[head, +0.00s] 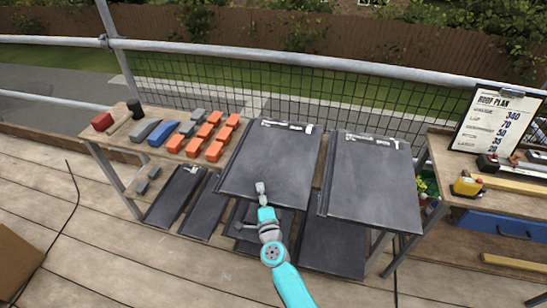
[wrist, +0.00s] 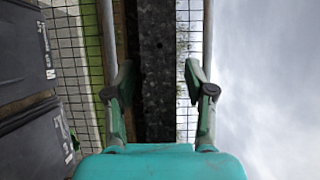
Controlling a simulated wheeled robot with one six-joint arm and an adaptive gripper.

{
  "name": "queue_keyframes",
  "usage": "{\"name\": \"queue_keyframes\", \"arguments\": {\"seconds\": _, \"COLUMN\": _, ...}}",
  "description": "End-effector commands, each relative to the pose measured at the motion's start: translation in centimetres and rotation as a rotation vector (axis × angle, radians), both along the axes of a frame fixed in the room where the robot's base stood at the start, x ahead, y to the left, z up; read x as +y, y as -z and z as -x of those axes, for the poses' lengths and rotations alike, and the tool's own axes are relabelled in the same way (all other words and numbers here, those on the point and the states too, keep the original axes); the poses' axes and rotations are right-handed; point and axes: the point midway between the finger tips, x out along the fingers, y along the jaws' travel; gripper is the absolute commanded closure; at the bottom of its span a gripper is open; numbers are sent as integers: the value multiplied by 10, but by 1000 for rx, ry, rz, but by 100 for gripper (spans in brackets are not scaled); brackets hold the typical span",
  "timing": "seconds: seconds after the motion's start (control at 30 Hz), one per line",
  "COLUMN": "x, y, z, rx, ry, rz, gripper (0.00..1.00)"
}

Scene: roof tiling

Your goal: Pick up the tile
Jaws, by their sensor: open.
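Two large dark grey tiles lie side by side on top of the rack in the head view: a left tile (head: 278,160) and a right tile (head: 372,180), each with pale markings along its far edge. My gripper (head: 261,187) overlaps the near part of the left tile in the picture; its height above it is hard to tell. In the wrist view my gripper (wrist: 158,80) has its two fingers apart. A dark strip (wrist: 157,70) shows between them; I cannot tell what it is. Parts of two marked tiles show at the left (wrist: 22,55) (wrist: 30,140), outside the fingers.
More dark tiles (head: 175,196) lie lower down. Orange, grey and blue pieces (head: 213,151) cover the left bench (head: 125,135). The right bench (head: 450,203) holds a clipboard (head: 494,120) and a yellow tape measure (head: 467,185). A rail with mesh (head: 300,60) runs behind. The planks in front are mostly clear.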

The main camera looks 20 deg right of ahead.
Motion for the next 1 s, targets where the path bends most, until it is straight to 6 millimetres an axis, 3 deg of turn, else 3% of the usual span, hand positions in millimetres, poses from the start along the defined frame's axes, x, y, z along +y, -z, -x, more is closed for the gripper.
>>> {"name": "queue_keyframes", "arguments": {"seconds": 0.07, "x": 0, "y": 0, "z": 0, "rx": 0, "ry": 0, "rz": 0, "gripper": 51}}
{"name": "queue_keyframes", "arguments": {"seconds": 0.27, "x": 0, "y": 0, "z": 0, "rx": 0, "ry": 0, "rz": 0, "gripper": 100}}
{"name": "queue_keyframes", "arguments": {"seconds": 0.77, "x": 0, "y": -3, "z": 0, "rx": -3, "ry": 1, "rz": 0, "gripper": 100}}
{"name": "queue_keyframes", "arguments": {"seconds": 1.0, "x": 0, "y": -16, "z": 0, "rx": -4, "ry": 3, "rz": -1, "gripper": 100}}
